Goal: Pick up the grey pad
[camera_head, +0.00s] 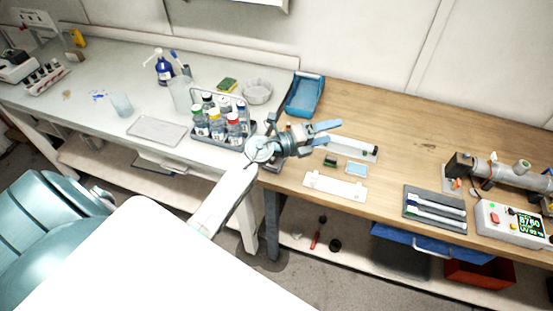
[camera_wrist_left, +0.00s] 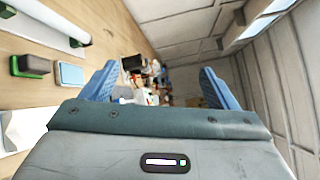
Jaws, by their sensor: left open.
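A small pale blue-grey pad (camera_head: 357,169) lies flat on the wooden bench, right beside a small dark green block (camera_head: 331,161). The pad also shows at the left of the left wrist view (camera_wrist_left: 70,74), with the green block (camera_wrist_left: 30,66) next to it. My left gripper (camera_head: 336,132) is open and empty above the bench, behind the pad in the head view and apart from it. Its two blue fingers (camera_wrist_left: 158,72) are spread wide in the wrist view, with the pad outside them to the left. My right gripper is not in view.
A white plate (camera_head: 335,187) lies in front of the pad, and a white tray with a tube (camera_head: 353,147) behind it. A dark mat with tubes (camera_head: 434,208) and a control box (camera_head: 510,222) stand to the right.

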